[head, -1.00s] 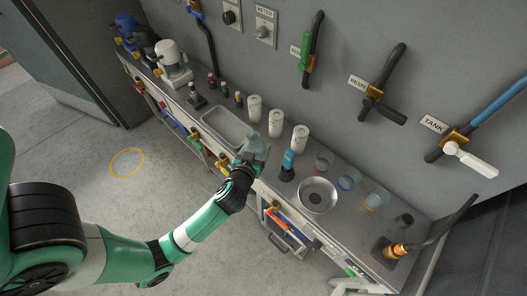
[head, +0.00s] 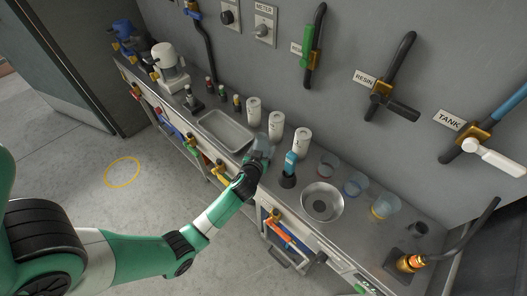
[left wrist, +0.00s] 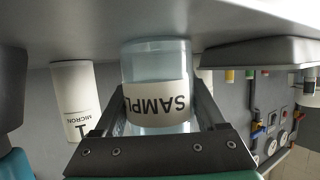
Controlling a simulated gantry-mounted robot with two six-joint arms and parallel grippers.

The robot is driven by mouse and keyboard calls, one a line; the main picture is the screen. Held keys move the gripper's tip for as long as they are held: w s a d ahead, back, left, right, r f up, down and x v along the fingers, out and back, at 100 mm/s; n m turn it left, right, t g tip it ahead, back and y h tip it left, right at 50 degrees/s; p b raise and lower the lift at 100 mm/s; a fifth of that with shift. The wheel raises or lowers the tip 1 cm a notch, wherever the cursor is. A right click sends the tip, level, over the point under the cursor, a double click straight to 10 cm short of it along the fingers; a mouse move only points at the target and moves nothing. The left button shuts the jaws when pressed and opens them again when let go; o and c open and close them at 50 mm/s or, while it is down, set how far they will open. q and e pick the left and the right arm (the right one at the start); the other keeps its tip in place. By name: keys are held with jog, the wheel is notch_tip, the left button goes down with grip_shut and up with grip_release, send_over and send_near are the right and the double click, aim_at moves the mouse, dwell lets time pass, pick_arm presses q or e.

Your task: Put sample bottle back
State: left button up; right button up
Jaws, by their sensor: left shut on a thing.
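The sample bottle (left wrist: 157,65) is clear with a white label reading "SAMPL…", upside down in the left wrist view. My left gripper (left wrist: 160,110) is shut around it, one finger on each side. In the head view the bottle (head: 262,146) shows as a pale, clear shape at the tip of my left gripper (head: 257,157), over the bench's front part, between the metal tray and the blue-topped tool. I cannot tell whether its base touches the bench. My right gripper is not in view.
Several white cartridges (head: 276,126) stand behind the bottle. A metal tray (head: 225,130) is to its left. A blue-topped tool (head: 289,168), a steel bowl (head: 321,203) and clear cups (head: 355,185) are to its right. Hoses hang on the back wall.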

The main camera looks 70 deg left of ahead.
pick_arm(q)
jog(key=shift+r, duration=0.1)
jog(key=shift+f, duration=0.2)
jog(key=o, duration=1.5)
jog(key=shift+r, duration=0.1)
jog(key=shift+r, duration=0.2)
jog(key=p+v, duration=0.3)
jog(key=v, duration=0.9)
jog(key=shift+f, duration=0.1)
